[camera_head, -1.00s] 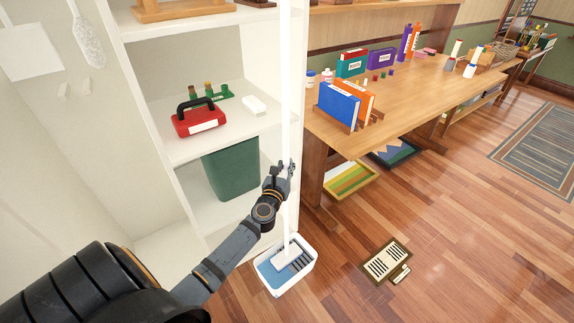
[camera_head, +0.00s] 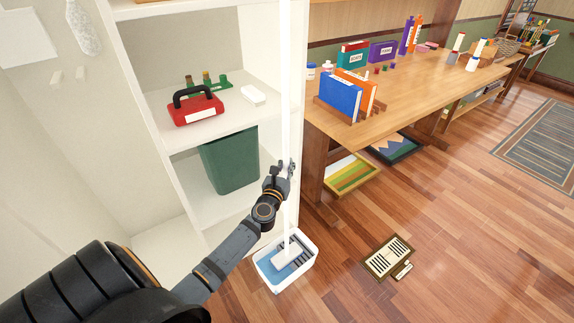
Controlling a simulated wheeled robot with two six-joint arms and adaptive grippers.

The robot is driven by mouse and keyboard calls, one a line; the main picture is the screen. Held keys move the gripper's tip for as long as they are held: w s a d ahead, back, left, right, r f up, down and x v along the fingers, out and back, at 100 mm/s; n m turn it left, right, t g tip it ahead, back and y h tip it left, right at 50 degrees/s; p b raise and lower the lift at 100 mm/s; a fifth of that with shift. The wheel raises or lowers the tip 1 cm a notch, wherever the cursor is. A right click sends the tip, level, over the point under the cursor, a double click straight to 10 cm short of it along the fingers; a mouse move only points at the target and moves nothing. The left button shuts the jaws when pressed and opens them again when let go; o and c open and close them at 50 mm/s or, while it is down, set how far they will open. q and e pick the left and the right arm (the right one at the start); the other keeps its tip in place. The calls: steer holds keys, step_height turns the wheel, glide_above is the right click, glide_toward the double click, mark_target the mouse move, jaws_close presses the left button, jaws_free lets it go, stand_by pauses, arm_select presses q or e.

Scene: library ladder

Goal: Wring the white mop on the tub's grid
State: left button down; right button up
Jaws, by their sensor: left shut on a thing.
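The white mop has a long upright pole (camera_head: 286,95) that runs up out of the top of the view. Its white head (camera_head: 287,254) is inside the white tub (camera_head: 275,289) on the floor. The tub holds blue water at the left, and the dark-barred grid (camera_head: 301,246) shows at the right. The head is beside or partly over the bars; I cannot tell whether it touches them. My left gripper (camera_head: 285,172) is shut on the mop's pole, well above the tub. My right gripper is out of view.
White shelves beside the tub hold a red toolbox (camera_head: 194,108) and a green bin (camera_head: 230,160). A wooden table (camera_head: 400,100) with books stands at the right. A framed grille-like item (camera_head: 387,256) lies on the floor right of the tub. Open floor lies beyond it.

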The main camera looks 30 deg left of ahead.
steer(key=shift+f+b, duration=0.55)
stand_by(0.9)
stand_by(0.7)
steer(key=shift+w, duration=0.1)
